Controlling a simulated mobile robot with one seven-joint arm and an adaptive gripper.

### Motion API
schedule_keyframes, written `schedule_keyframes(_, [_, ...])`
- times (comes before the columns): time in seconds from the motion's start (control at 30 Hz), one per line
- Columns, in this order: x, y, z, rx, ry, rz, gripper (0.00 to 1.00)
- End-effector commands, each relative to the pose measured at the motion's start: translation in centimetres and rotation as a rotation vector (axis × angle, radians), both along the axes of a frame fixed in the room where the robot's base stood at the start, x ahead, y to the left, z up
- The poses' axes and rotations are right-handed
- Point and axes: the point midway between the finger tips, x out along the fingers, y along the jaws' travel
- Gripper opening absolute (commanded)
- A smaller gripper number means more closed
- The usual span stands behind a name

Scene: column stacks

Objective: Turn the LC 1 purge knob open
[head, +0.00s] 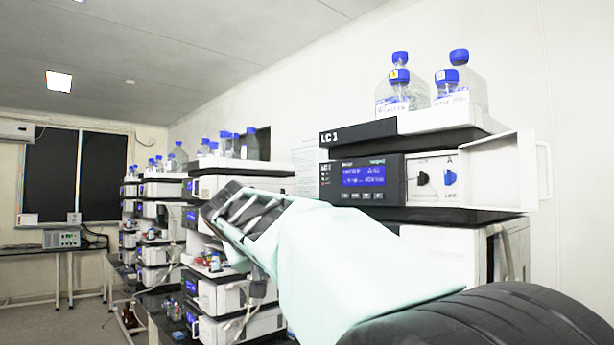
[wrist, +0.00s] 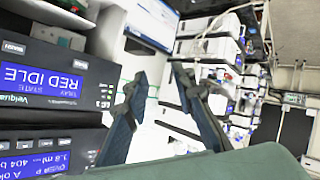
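The LC 1 stack (head: 330,137) stands at the right in the head view. Its pump module has a lit blue display (head: 363,176). To the right of the display, a white panel carries a black knob (head: 423,178) and a blue knob (head: 449,177); their small labels are too blurred to tell which is the purge knob. My gripper (head: 228,205) is well to the left of the knobs, in front of the neighbouring stack. In the wrist view my gripper (wrist: 160,76) has its two dark fingers apart with nothing between them. No knob is recognisable in the wrist view.
A white door (head: 497,172) stands open to the right of the knobs. Blue-capped bottles (head: 402,93) stand on top of LC 1. More instrument stacks (head: 155,215) line the bench at the left.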

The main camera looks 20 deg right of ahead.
Motion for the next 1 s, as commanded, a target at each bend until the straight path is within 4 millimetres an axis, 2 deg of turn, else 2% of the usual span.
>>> schedule_keyframes(0.03, [-0.7,-2.5,1.2,0.003,-0.026,-0.075,0.24])
schedule_keyframes(0.1, [-1.9,-5.4,2.9,0.008,-0.073,-0.181,0.24])
schedule_keyframes(0.27, [-5.3,-11.4,7.6,0.011,-0.224,-0.419,0.24])
schedule_keyframes(0.4, [-9.0,-15.7,12.3,0.006,-0.397,-0.608,0.24])
schedule_keyframes(0.5, [-11.5,-17.6,15.3,0.0,-0.52,-0.709,0.24])
schedule_keyframes(0.6, [-13.5,-18.7,17.6,-0.008,-0.617,-0.776,0.24])
schedule_keyframes(0.7, [-14.6,-19.3,18.8,-0.011,-0.678,-0.813,0.24])
schedule_keyframes(0.87, [-14.9,-20.1,19.5,-0.013,-0.707,-0.829,0.24])
schedule_keyframes(1.0, [-14.1,-22.0,19.6,-0.014,-0.705,-0.83,0.24])
